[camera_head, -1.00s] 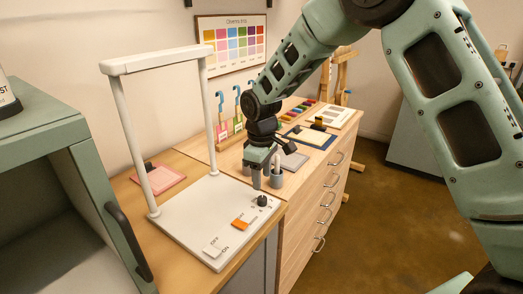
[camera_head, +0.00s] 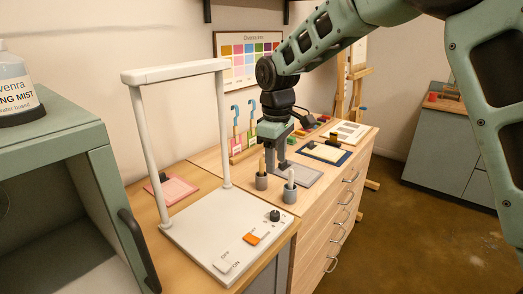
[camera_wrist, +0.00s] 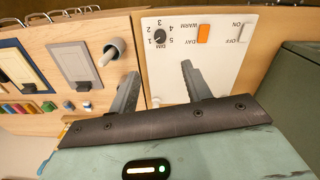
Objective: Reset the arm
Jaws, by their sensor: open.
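The lamp base carries a black dimmer dial (camera_head: 274,215), an orange switch (camera_head: 251,239) and a white rocker switch (camera_head: 222,266). In the wrist view the dial (camera_wrist: 159,37) lies beyond the fingertips and apart from them.
The lamp's upright frame (camera_head: 150,140) rises at left. A green cabinet (camera_head: 60,150) stands at left.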

